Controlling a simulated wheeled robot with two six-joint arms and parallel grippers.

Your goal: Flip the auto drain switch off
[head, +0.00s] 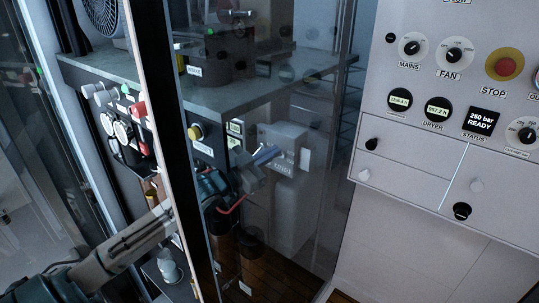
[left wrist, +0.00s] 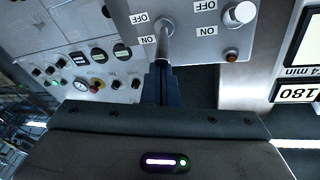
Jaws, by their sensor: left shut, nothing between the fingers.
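In the left wrist view a grey switch box (left wrist: 190,48) fills the top, with its OFF and ON labels upside down. A metal toggle lever (left wrist: 164,42) on it points down the picture toward my left gripper (left wrist: 161,68). The dark fingers are shut and empty, with their tips at or very close to the lever's end; I cannot tell if they touch. A second toggle (left wrist: 240,14) is to its right. No name reading auto drain is legible. In the head view my left gripper (head: 267,155) is by the grey box (head: 289,143), partly behind glass. My right gripper is not in view.
A control panel (head: 430,70) with dials, a red stop button (head: 505,64) and a "250 bar READY" display (head: 481,121) stands at the right. A dark upright frame (head: 172,130) and glass cross the view in front of my left arm. An amber lamp (left wrist: 232,56) is below the second toggle.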

